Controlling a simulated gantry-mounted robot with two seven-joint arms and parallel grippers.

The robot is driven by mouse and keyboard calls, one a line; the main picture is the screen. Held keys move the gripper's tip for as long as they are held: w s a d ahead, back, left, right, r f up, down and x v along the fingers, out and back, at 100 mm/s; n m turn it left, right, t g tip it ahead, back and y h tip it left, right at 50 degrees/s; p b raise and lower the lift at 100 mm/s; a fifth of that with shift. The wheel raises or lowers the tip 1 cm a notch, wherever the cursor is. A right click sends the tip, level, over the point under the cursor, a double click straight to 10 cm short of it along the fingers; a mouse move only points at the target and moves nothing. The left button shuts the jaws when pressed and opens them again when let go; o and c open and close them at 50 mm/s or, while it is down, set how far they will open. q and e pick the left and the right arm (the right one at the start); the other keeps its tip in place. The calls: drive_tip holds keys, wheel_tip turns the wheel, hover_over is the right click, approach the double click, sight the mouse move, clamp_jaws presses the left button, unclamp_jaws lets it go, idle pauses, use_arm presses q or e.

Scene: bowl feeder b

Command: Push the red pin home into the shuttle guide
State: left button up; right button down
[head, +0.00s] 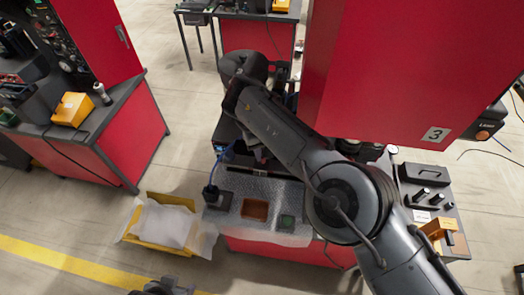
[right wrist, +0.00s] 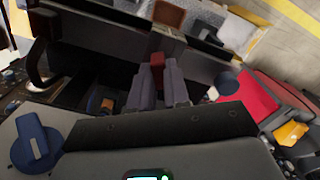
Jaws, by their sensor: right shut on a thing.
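In the right wrist view the two grey fingers of my right gripper (right wrist: 160,88) are shut on the red pin (right wrist: 157,62). Only a short red part of the pin shows between and beyond the fingers; the rest is hidden. I cannot make out the shuttle guide for sure, nor whether the pin touches it. In the head view my right arm reaches over the machine at the bench, and its gripper end is mostly hidden behind the arm. A dark part at the bottom edge (head: 162,287) seems to be my left gripper, cut off by the frame.
A metal bench top (head: 285,238) holds a brown tray (head: 255,209) and a green one (head: 287,222). A large red cabinet (head: 400,75) stands close right of my arm. A yellow crate (head: 150,243) sits on the floor at left. A blue knob (right wrist: 38,145) is near the gripper.

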drive_tip(key=shift+f, duration=0.15)
idle(0.5)
drive_tip(key=c, duration=1)
unclamp_jaws()
